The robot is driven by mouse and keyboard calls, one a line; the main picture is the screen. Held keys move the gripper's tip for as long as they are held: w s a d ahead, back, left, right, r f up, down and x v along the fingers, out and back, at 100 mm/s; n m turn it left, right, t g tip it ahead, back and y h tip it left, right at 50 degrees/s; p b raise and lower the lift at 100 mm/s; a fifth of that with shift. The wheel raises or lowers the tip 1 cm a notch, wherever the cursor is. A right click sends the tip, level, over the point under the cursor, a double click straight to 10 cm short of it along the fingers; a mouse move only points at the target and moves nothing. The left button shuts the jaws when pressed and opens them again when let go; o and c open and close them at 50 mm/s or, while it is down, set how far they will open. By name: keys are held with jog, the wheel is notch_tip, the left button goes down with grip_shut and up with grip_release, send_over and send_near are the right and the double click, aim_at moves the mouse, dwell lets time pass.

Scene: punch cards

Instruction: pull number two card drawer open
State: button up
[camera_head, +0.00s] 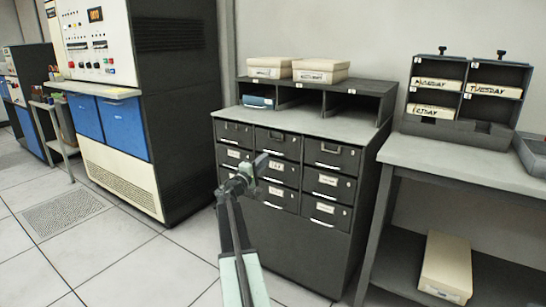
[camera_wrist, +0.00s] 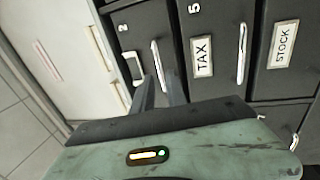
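The dark cabinet (camera_head: 318,240) holds three rows of drawers. The number two drawer (camera_wrist: 132,18) carries a small "2" label in the wrist view and appears shut. Taking the rows as numbered from the left, it is the top middle drawer (camera_head: 277,139) in the head view. Its pale bar handle (camera_wrist: 156,58) lies between my gripper's fingers in the wrist view. My gripper (camera_wrist: 160,84) has its dark fingers apart, one on each side of the handle. Whether they touch it cannot be told. In the head view my gripper (camera_head: 260,161) is in front of the upper drawers.
Drawer 5 (camera_wrist: 190,25), labelled TAX, and a STOCK drawer (camera_wrist: 268,75) lie beside drawer two in the wrist view. A shelf unit (camera_head: 375,86) with two cream boxes (camera_head: 320,70) stands on the cabinet. A table (camera_head: 465,163) is on the right. The left floor (camera_head: 110,240) is clear.

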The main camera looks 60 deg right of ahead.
jog(key=d, duration=0.3)
jog(key=d+r+p, duration=0.1)
jog(key=d, duration=0.2)
jog(key=shift+d+r, duration=0.15)
jog(key=shift+d, duration=0.2)
grip_shut()
jog(key=shift+a, duration=0.1)
dwell(0.7)
